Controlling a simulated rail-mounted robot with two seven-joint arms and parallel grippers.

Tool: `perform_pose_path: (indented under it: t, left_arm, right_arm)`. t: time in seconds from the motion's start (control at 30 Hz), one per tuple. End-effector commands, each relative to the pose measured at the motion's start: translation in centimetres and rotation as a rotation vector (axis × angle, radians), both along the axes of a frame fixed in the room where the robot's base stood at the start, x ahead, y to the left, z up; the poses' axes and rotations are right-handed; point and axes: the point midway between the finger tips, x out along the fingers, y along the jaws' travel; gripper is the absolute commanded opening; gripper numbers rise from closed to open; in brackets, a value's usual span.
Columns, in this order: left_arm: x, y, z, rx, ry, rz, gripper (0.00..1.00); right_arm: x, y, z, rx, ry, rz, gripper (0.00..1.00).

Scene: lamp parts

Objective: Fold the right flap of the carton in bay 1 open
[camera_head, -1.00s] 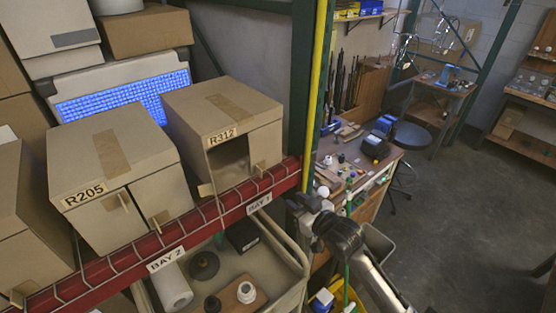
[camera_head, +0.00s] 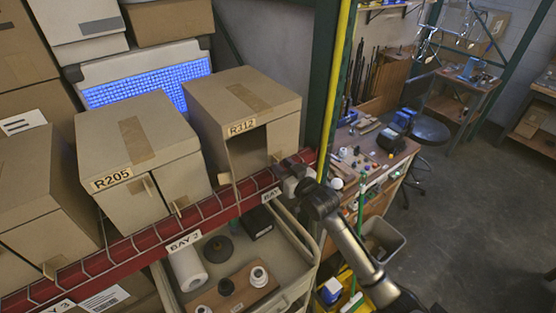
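The bay 1 carton (camera_head: 252,97), labelled R312, stands on the red-edged shelf. The left part of its front is open onto a dark inside, with a small tan tab (camera_head: 225,178) low at its left. Its right flap (camera_head: 287,132) looks closed across the right part of the front, with a small tab (camera_head: 277,157) low on it. My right gripper (camera_head: 286,169) is just below and beside that tab, in front of the shelf edge. Its fingers are small and dark, so their opening and any contact are unclear. My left gripper is not in view.
A closed carton labelled R205 (camera_head: 137,135) stands to the left in bay 2. A green post with a yellow strip (camera_head: 337,90) rises right of the bay 1 carton. A cart (camera_head: 285,270) with lamp parts stands below the shelf. A workbench (camera_head: 375,150) is behind my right arm.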

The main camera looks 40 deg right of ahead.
Motion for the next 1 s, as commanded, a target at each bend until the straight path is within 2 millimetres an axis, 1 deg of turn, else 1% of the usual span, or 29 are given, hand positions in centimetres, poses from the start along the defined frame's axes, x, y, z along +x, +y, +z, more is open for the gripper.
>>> perform_pose_path:
  t: [0.03,0.1,0.3,0.67,1.0]
  left_arm:
    - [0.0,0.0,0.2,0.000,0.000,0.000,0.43]
    - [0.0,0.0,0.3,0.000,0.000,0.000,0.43]
    - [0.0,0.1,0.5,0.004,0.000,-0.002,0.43]
    - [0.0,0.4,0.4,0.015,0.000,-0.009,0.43]
    - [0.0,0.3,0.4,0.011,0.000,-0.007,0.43]
  right_arm:
    - [0.7,-0.1,0.2,0.001,0.000,-0.001,0.31]
    - [1.3,-0.1,0.1,0.001,0.001,-0.001,0.31]
    - [2.5,-0.1,0.0,0.000,0.002,0.000,0.31]
    - [2.8,-0.1,0.0,0.000,0.001,0.000,0.31]
    - [2.8,-0.2,0.0,0.000,0.001,0.000,0.00]
